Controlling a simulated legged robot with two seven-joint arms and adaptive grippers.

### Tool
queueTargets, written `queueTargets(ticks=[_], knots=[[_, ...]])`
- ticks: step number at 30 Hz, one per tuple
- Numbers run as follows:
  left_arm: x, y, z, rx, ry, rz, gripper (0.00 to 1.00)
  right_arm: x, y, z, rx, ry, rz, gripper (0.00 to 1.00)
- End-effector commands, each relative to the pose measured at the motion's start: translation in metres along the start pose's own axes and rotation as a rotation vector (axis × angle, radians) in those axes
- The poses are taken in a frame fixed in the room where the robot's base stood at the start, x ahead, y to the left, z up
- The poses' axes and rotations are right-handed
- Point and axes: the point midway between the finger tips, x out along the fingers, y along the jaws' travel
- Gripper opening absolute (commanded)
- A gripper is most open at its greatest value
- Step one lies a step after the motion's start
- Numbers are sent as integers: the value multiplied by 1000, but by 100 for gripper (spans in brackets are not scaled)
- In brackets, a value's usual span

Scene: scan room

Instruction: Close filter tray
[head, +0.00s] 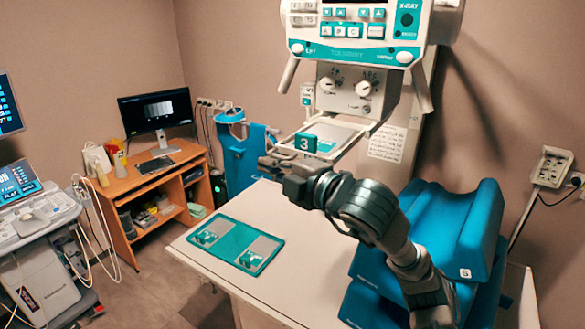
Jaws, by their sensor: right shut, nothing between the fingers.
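The filter tray (349,126) is a pale frame that sticks out below the white X-ray head (340,90). A teal tag marked 3 (305,143) sits at its front left edge. My right gripper (266,162) is shut and empty, at the left front end of the tray and just below the tag. I cannot tell whether it touches the tray. My right arm comes in from the lower right and hides part of the space below the tray. My left gripper is out of view.
A white table (200,262) lies below, with a teal plate (226,243) on it. Blue cushions (450,225) stand at the right. A wooden desk (140,185) with a monitor (156,110) and an ultrasound cart (40,225) are at the left.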

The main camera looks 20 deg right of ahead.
Motion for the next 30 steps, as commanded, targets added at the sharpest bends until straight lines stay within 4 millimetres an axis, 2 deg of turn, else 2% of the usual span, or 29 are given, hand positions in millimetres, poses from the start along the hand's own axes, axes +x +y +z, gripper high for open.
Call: queueTargets(ticks=[3, 7, 12, 23, 30], knots=[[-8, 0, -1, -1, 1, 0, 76, 7, 1, 18, 1, -5, -2, 0], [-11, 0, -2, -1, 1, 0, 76, 10, 1, 32, 0, -3, -1, 0], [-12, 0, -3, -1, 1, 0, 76, 12, -1, 39, 0, 1, -1, 0], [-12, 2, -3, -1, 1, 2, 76, 13, -1, 40, -1, 0, -2, 0], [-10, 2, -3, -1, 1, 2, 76, 17, 3, 60, 3, -3, -1, 0]])
